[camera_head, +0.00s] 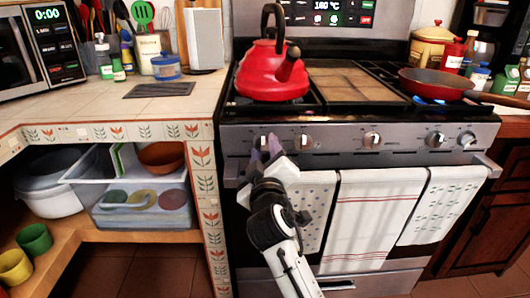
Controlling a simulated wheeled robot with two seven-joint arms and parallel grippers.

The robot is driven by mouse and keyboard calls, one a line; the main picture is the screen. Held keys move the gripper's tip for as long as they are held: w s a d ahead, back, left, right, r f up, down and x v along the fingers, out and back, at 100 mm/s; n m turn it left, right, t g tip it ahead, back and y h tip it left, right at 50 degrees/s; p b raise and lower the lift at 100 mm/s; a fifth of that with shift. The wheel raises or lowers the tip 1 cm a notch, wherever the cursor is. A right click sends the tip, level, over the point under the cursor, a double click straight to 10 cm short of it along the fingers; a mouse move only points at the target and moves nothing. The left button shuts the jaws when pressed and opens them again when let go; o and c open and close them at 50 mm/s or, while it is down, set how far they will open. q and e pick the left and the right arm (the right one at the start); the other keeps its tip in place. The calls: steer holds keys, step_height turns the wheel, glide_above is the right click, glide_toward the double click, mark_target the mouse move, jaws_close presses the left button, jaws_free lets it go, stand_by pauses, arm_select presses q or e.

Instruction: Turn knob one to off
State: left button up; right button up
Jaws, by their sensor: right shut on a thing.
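The stove's front panel (340,140) carries several round metal knobs in a row. The leftmost knob (262,141), which I take as knob one, is partly hidden by my fingers. The knob's marking and exact angle are too small to read. The second knob (305,141) is close to the right of the fingers, and the third knob (371,140) is farther right. My left gripper is not in view.
A red kettle (271,78) stands on the left burner above my gripper. A red pan (437,84) sits at the right, with a blue glow beneath it. Towels (373,215) hang on the oven handle to the right of my arm. A tiled counter (150,103) adjoins at left.

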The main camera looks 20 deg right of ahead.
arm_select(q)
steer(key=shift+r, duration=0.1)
arm_select(e)
steer(key=shift+f, duration=0.1)
steer(key=o, duration=0.9)
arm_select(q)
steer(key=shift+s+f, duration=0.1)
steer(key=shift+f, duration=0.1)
arm_select(e)
steer(key=shift+o, duration=0.7)
arm_select(q)
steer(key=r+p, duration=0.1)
steer(key=p, duration=0.2)
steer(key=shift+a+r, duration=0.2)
arm_select(e)
step_height(320, 180, up, 10)
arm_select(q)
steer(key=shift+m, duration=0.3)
